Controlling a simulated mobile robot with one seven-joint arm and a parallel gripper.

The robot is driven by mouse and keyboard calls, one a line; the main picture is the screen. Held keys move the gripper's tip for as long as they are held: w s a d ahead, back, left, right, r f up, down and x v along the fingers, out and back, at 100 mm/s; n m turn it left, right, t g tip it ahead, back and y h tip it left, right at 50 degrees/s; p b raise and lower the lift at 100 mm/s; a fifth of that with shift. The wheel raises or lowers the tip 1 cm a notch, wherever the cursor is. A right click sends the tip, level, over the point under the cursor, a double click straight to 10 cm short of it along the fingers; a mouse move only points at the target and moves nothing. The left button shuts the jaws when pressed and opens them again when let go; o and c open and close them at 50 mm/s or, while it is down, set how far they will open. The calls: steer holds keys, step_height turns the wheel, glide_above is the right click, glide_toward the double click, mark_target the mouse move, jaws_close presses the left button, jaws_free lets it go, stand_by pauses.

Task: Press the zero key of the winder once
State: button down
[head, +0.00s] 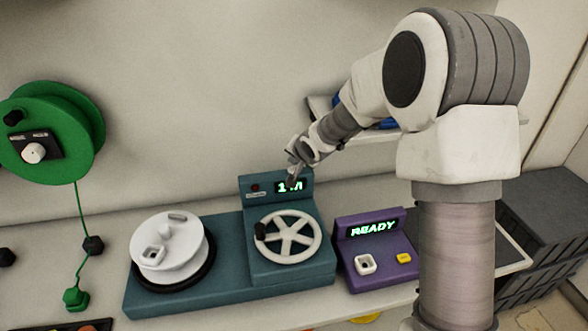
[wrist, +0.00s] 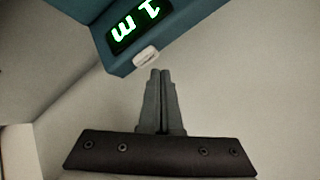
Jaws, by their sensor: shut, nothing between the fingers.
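The teal winder (head: 185,288) stands on the bench. Its upright panel has a display (head: 289,186) reading "1 M". A small white key (wrist: 146,55) sits at the panel's edge beside the display in the wrist view; I take it for the zero key, but no marking is readable. In the head view my gripper hides that spot. My gripper (wrist: 160,72) is shut and empty. Its fingertips are close to the white key, slightly to its lower right in the wrist view. Whether they touch it I cannot tell. In the head view my gripper (head: 291,181) is at the panel's top.
The winder carries a white spool (head: 165,262) and a spoked handwheel (head: 290,238). A purple box (head: 372,268) reading "READY" stands to its right. A green reel (head: 70,110) hangs on the wall at left. A shelf is behind my arm.

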steer(key=shift+f, duration=0.1)
stand_by(0.7)
steer(key=shift+f+b, duration=0.35)
steer(key=shift+b, duration=0.15)
steer(key=shift+f+b, duration=0.45)
steer(key=shift+f, duration=0.05)
stand_by(0.5)
stand_by(0.3)
steer(key=shift+r+p, duration=0.75)
steer(key=shift+r, duration=0.15)
steer(key=shift+r, duration=0.1)
steer(key=shift+r+p, duration=2)
steer(key=shift+r, duration=0.4)
